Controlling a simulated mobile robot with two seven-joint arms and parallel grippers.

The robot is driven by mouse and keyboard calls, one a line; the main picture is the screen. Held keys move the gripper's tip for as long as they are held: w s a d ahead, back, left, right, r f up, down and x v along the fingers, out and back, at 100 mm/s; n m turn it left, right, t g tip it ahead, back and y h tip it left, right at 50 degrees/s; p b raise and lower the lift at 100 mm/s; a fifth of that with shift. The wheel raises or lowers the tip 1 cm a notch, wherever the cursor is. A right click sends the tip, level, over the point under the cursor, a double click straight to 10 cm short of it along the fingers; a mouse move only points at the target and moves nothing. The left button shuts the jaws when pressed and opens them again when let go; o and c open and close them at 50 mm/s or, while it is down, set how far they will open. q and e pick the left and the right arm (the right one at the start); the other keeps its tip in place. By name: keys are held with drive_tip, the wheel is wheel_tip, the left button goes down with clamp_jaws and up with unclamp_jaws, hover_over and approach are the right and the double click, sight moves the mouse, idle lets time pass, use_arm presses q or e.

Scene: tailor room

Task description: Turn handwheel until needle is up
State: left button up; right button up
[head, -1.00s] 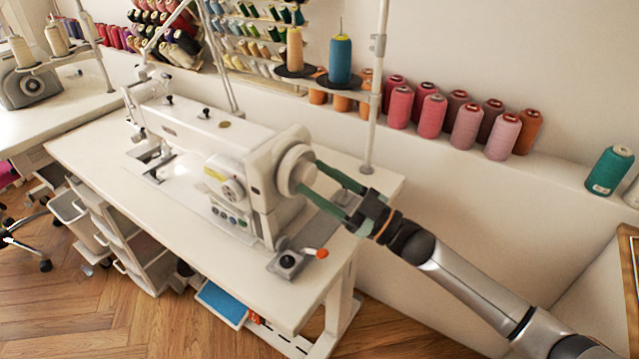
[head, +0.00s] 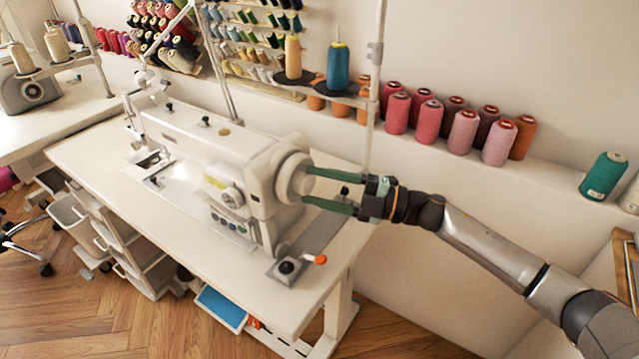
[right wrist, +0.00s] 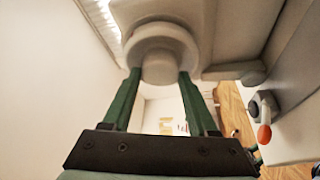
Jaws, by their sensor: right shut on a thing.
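The white sewing machine (head: 205,150) stands on its white table. Its round handwheel (head: 294,178) is at the machine's right end. My right gripper (head: 312,188) reaches in from the right, its two green fingers shut on the handwheel's hub. In the right wrist view the fingers (right wrist: 158,80) hold either side of the round hub of the handwheel (right wrist: 160,48). The needle area (head: 150,160) at the machine's far left end is too small to tell the needle's height. My left gripper is not in view.
A lever with an orange knob (head: 320,259) is on the table's front right corner. A thin thread-stand pole (head: 376,80) rises behind my gripper. Thread cones (head: 465,131) line the wall ledge. The table (head: 195,262) is clear in front of the machine.

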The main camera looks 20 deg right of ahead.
drive_tip(key=n, duration=0.1)
drive_tip(key=n+p, duration=0.1)
drive_tip(key=n+g+h, duration=0.1)
drive_tip(key=shift+r+n+p, duration=0.25)
drive_tip(key=shift+n+p, duration=0.05)
drive_tip(key=shift+n, duration=0.1)
drive_tip(key=shift+r+n+h+p, duration=0.1)
drive_tip(key=shift+n+h+p, duration=0.3)
drive_tip(key=shift+n+p, duration=0.6)
drive_tip(key=shift+n+g, duration=0.3)
drive_tip(key=shift+n, duration=0.3)
drive_tip(key=shift+n+h+p, duration=0.6)
drive_tip(key=shift+p, duration=0.05)
drive_tip(key=shift+n+h+p, duration=0.3)
drive_tip(key=shift+n+p, duration=0.15)
drive_tip(key=shift+n, duration=0.05)
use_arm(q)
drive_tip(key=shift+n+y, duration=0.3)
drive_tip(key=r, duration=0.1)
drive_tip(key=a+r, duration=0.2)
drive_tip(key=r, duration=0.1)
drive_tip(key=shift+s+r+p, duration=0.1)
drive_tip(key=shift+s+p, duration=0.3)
use_arm(e)
drive_tip(key=shift+n, duration=0.5)
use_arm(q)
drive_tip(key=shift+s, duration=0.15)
use_arm(e)
drive_tip(key=shift+h, duration=0.4)
